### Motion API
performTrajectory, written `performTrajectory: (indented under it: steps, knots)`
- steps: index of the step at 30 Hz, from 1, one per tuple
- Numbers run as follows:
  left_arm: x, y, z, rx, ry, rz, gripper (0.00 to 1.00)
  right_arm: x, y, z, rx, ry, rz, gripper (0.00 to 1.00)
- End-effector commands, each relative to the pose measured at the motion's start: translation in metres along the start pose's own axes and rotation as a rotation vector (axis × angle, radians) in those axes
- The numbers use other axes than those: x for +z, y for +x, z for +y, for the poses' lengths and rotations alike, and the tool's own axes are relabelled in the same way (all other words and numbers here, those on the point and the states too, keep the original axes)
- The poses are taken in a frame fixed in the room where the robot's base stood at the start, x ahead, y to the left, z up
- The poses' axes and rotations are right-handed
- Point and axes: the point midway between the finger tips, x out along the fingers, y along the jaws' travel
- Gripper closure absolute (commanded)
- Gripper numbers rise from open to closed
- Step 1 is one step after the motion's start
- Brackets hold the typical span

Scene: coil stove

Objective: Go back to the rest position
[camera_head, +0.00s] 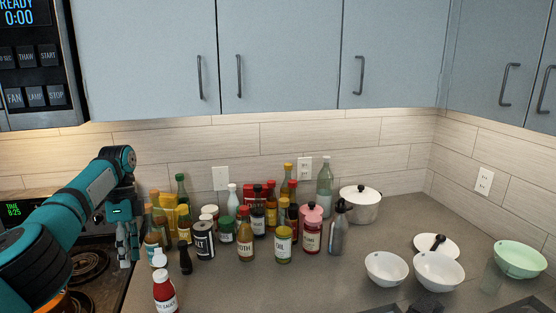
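My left arm comes in from the left, and its gripper (127,256) points down over the right edge of the stove, beside the counter. Its two grey fingers show close together, with nothing seen between them; how far apart they are is hard to judge from this angle. The coil stove (100,283) is partly hidden behind my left arm.
Several bottles and jars crowd the counter (235,290), with a red sauce bottle (165,293) nearest my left gripper. A lidded pot (361,205), white bowls (387,268) and a green bowl (520,260) stand right. Cabinets (285,55) and a microwave (35,65) hang above.

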Motion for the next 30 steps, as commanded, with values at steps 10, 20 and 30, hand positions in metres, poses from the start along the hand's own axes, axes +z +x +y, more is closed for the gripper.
performTrajectory:
  steps: [10, 20, 30]
  knots:
    - [-0.03, 0.06, -0.006, 0.035, 0.034, -0.072, 0.71, -0.002, 0.0, 0.0, 0.0, 0.0, 0.003, 0.42]
    - [-0.09, 0.181, 0.006, 0.052, 0.103, -0.157, 0.71, 0.003, 0.0, -0.001, -0.001, 0.0, -0.006, 0.42]
    - [-0.189, 0.358, 0.103, -0.061, 0.072, -0.02, 0.71, 0.005, 0.0, -0.001, -0.001, 0.0, -0.008, 0.42]
